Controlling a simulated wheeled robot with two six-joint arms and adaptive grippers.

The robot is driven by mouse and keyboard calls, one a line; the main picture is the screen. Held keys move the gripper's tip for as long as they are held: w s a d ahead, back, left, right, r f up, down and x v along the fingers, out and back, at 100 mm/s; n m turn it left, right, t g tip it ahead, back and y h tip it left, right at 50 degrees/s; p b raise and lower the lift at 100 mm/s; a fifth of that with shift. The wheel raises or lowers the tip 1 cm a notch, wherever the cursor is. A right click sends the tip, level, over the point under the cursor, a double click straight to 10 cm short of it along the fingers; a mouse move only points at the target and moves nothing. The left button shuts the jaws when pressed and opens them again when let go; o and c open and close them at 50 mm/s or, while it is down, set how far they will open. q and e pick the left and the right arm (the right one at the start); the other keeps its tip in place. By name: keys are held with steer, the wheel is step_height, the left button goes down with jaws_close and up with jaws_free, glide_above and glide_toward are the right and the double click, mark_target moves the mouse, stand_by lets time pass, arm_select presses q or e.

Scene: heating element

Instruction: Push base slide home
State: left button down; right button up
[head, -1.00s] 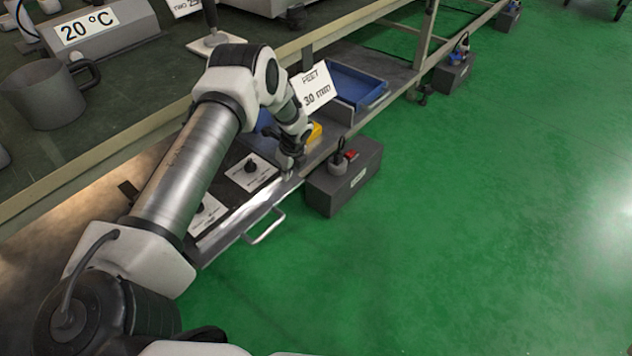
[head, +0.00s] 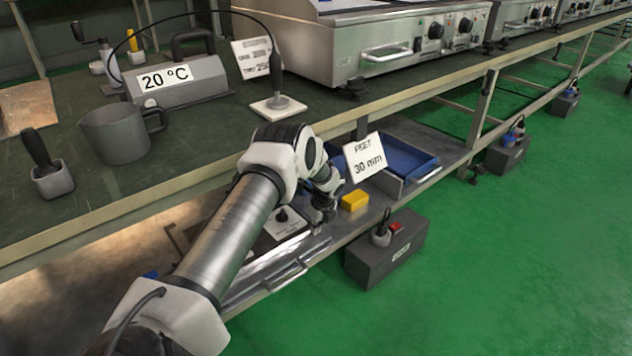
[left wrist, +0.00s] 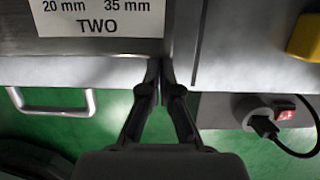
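The base slide (head: 262,270) is a low metal slide with a bar handle (head: 290,278), on the lower shelf under the bench. Cards with black knobs lie on or behind it. In the left wrist view its plate (left wrist: 60,70) carries a label reading "20 mm 35 mm TWO", and the handle (left wrist: 55,110) sticks out over the green floor. My left gripper (head: 322,215) is at the slide's right front corner. In the left wrist view its fingertips (left wrist: 160,72) are together at the front edge, beside a seam; contact is unclear. Nothing shows between them. My right gripper is not in view.
A yellow block (head: 355,201), a blue tray (head: 400,163) and a "FEET 30 mm" sign (head: 364,158) are right of the gripper. A grey box (head: 385,252) with a red switch stands on the floor in front. The bench top (head: 200,150) overhangs the shelf.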

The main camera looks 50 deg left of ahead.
arm_select(q)
steer(key=d+p, duration=0.1)
steer(key=d, duration=0.1)
steer(key=d+p, duration=0.1)
steer(key=shift+s+d+r, duration=0.2)
steer(key=shift+d+r, duration=0.2)
steer(key=p+v, duration=0.5)
steer(key=v, duration=0.4)
steer(key=shift+d, duration=0.15)
